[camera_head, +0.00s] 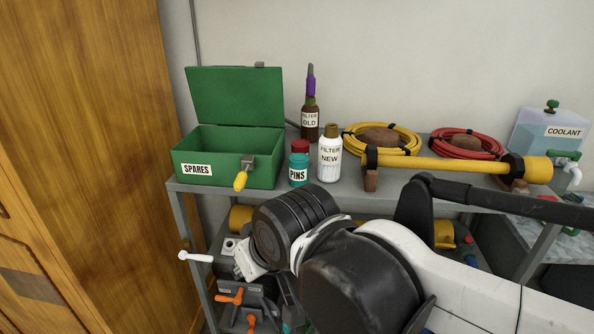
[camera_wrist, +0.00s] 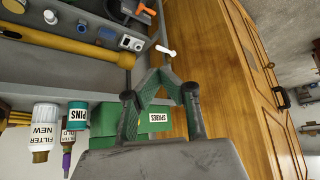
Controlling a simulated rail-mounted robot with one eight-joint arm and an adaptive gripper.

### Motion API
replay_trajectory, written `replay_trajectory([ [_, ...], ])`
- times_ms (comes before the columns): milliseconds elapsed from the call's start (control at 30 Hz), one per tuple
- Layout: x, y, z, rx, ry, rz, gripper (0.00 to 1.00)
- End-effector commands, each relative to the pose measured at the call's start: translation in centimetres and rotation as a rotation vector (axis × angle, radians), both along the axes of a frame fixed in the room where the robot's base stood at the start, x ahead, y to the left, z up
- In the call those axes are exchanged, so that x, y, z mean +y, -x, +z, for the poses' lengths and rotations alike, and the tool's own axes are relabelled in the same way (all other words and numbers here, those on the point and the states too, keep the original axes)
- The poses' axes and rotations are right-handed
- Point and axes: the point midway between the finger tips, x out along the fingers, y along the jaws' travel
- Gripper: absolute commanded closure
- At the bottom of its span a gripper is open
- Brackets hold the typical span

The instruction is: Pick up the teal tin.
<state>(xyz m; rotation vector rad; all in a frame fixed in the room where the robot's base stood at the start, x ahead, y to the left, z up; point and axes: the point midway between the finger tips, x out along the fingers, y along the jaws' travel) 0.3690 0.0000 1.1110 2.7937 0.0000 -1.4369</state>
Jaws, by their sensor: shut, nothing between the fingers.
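The teal tin (camera_head: 298,168), with a red lid and a PINS label, stands upright on the top shelf between the green SPARES box and the white FILTER NEW bottle. It also shows in the wrist view (camera_wrist: 78,113), turned over, at the left. My gripper (camera_wrist: 163,72) shows in the wrist view with its fingertips together and nothing held. It is apart from the tin, which lies to the left of the fingers in that view. In the head view my arm crosses the lower right, and the fingers cannot be made out.
The open green box (camera_head: 228,160) has a yellow-handled latch at its front. The white bottle (camera_head: 329,158) stands close right of the tin, the brown bottle (camera_head: 310,118) behind. A yellow bar (camera_head: 440,163) and cable coils lie further right. A wooden cabinet (camera_head: 90,150) is at left.

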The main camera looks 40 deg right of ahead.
Motion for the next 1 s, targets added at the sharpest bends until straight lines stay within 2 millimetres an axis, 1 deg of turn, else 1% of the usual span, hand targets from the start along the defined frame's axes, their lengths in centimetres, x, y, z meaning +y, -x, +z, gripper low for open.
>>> replay_trajectory([
  [200,0.0,0.0,0.0,0.0,0.0,0.0,1.0],
  [700,0.0,0.0,0.0,0.0,0.0,0.0,0.33],
  [733,0.0,0.0,0.0,0.0,0.0,0.0,0.31],
  [1000,-0.08,-0.13,0.17,0.002,-0.003,-0.005,0.31],
])
